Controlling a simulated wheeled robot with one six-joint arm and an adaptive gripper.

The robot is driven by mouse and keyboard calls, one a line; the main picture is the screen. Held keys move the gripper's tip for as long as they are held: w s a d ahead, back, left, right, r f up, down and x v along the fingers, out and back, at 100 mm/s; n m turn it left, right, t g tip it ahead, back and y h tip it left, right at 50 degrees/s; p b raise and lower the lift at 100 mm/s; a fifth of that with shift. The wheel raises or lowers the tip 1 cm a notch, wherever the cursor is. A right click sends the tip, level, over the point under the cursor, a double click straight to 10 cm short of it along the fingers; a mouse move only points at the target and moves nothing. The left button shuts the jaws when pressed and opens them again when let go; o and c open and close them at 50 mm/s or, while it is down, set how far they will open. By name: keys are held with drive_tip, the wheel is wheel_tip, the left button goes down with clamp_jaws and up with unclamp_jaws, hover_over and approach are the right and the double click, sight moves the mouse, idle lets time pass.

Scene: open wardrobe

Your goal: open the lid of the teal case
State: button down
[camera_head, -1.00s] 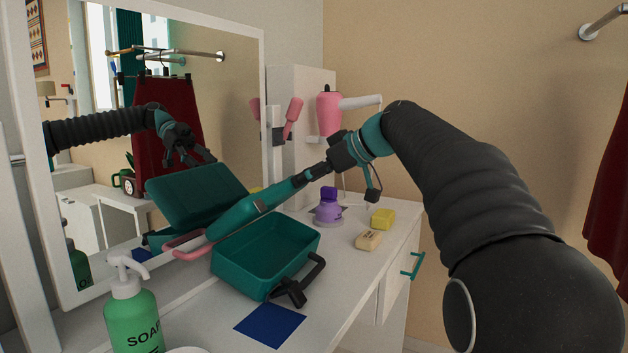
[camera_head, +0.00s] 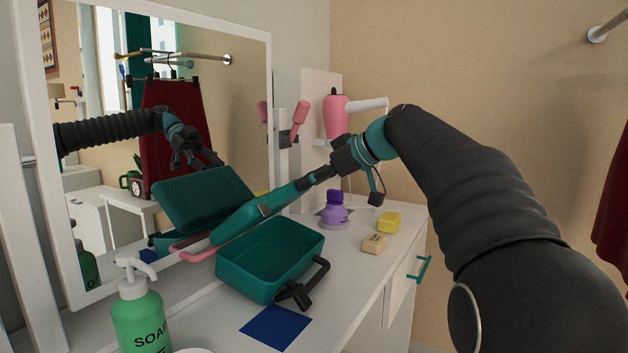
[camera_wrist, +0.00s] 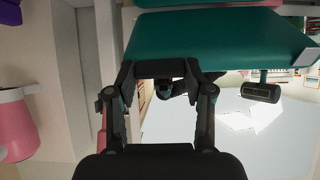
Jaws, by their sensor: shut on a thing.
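The teal case stands open on the white dresser top, its base (camera_head: 262,285) a hollow tray facing up. Its lid (camera_head: 245,218) is raised and tilted above the back of the base. The dark latch and handle parts (camera_head: 300,288) are at the base's front. My gripper (camera_head: 318,177) is shut on the edge of the lid, at its upper right end. In the wrist view the teal lid (camera_wrist: 215,40) lies across the top, with my gripper's fingers (camera_wrist: 160,72) at its edge. The hinge side is partly hidden behind the lid.
A large mirror (camera_head: 235,90) stands close behind the case. A green soap bottle (camera_head: 140,318) is at the front left, a blue cloth (camera_head: 275,326) in front. A purple bottle (camera_head: 335,212), yellow block (camera_head: 389,222) and beige block (camera_head: 375,243) stand to the right. A pink loop (camera_head: 195,248) lies behind.

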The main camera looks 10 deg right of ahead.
drive_tip(key=shift+c, duration=2.2)
unclamp_jaws()
drive_tip(key=shift+d, duration=0.1)
drive_tip(key=v, duration=1.2)
drive_tip(key=shift+c, duration=0.2)
